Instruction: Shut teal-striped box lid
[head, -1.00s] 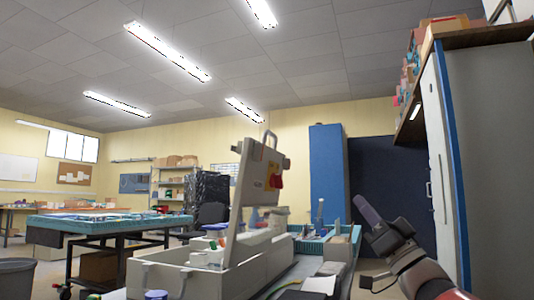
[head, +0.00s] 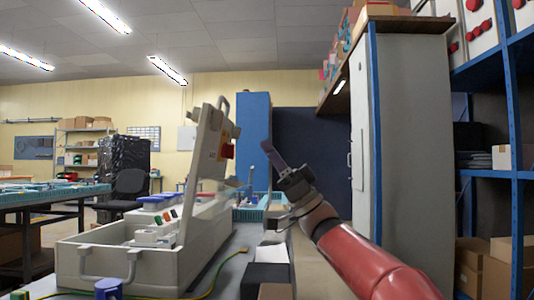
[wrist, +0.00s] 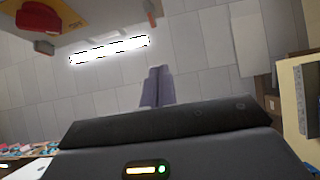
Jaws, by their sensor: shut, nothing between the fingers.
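A light grey box (head: 113,263) stands open at the left of the workbench in the head view. Its lid (head: 207,145) is raised nearly upright, with a handle on its top edge and a red switch on its face. I cannot make out a teal stripe on it. My gripper (head: 270,154) is shut and empty, to the right of the raised lid and apart from it, fingers pointing up. In the wrist view my gripper (wrist: 157,72) shows closed fingers against the ceiling. A pale panel with a red knob, apparently the lid (wrist: 92,22), shows at the upper left.
Switch parts and sockets lie inside the box. A teal crate (head: 247,214) stands behind it. Dark and white blocks (head: 268,268) and a yellow-green cable lie on the bench. A tall grey cabinet (head: 410,130) and blue shelving (head: 512,130) stand at the right.

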